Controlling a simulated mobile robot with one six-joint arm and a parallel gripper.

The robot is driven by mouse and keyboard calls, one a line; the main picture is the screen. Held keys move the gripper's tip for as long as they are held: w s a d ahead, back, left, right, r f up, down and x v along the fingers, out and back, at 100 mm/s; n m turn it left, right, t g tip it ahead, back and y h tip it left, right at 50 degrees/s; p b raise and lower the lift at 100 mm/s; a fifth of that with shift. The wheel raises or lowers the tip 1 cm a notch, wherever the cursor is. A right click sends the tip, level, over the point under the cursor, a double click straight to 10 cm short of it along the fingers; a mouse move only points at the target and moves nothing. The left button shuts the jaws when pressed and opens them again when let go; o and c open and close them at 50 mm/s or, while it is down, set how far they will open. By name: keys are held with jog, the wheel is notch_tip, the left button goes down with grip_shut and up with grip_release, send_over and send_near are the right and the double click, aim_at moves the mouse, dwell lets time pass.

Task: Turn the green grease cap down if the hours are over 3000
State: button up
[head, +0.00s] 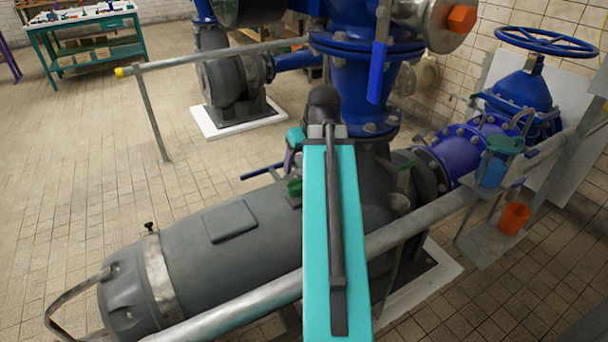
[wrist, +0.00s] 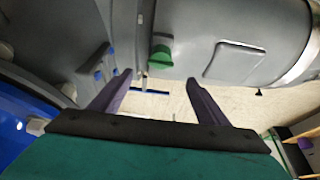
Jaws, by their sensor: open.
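The green grease cap (head: 294,188) sits on top of the grey pump and motor body, just left of my arm in the head view. In the wrist view the green cap (wrist: 161,55) shows on the grey casing, slightly above the gap between my fingertips. My gripper (wrist: 158,80) is open with two purple fingers apart and nothing between them. In the head view my arm hides most of the gripper; a bit of purple shows near the cap. The fingers appear apart from the cap. No hours reading is legible in either view.
A grey rail (head: 400,232) crosses in front of the motor (head: 225,235). Blue pipes and a blue handwheel (head: 546,41) stand at the right. An orange cup (head: 514,217) sits on a small shelf there. A green workbench (head: 88,40) stands far left. The tiled floor at left is clear.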

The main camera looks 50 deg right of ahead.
aim_at(296, 182)
jog(key=shift+b+x, duration=0.45)
jog(key=shift+x, duration=4.45)
jog(key=shift+s, duration=0.1)
